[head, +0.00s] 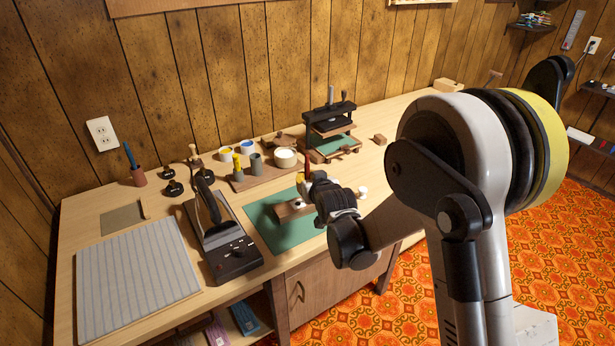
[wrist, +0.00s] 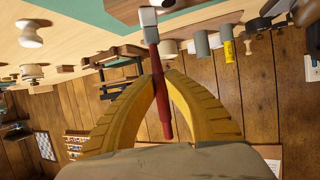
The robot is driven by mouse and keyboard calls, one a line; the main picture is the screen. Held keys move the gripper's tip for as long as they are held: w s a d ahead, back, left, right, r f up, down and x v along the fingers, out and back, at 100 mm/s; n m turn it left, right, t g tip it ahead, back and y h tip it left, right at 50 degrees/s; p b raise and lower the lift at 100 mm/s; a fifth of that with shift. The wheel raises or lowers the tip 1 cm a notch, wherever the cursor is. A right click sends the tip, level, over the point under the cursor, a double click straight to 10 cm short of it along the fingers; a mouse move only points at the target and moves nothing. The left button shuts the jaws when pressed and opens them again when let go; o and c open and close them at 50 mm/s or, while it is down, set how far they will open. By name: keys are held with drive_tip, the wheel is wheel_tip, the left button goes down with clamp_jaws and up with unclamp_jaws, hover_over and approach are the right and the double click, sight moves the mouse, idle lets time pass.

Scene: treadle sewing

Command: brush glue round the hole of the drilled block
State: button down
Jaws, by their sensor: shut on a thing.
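My gripper (head: 316,186) is shut on a brush with a dark red handle (wrist: 160,95), above the front of the bench. In the wrist view the handle stands between my two yellow fingers, and its pale head (wrist: 148,16) points toward the bench. The drilled block (head: 287,211), a brown wooden piece, lies on the green mat (head: 268,231) just below my gripper. A pale part shows at the block's top, but I cannot tell whether the brush touches it. The hole and any glue on it cannot be made out.
A wooden tray (head: 239,184) with small pots and a cream bowl (head: 285,158) stands behind the mat. A black press (head: 330,122) is at the back right. A black device with a lever (head: 232,258) stands left of the mat. A small white knob (head: 362,192) is to the right.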

sight(309, 163)
drive_tip(key=shift+s+a, duration=0.45)
drive_tip(key=shift+a, duration=0.4)
drive_tip(key=shift+s+a, duration=0.5)
drive_tip(key=shift+a, duration=0.35)
drive_tip(key=shift+s+a, duration=0.45)
drive_tip(key=shift+a, duration=0.4)
drive_tip(key=shift+d, duration=0.15)
drive_tip(key=shift+w+d, duration=0.5)
drive_tip(key=shift+d, duration=0.35)
drive_tip(key=shift+w+d, duration=0.45)
drive_tip(key=shift+d, duration=0.35)
drive_tip(key=shift+w+d, duration=0.5)
drive_tip(key=shift+d, duration=0.35)
drive_tip(key=shift+r+p, duration=1.7)
drive_tip(key=shift+r, duration=0.85)
drive_tip(key=shift+f, duration=0.1)
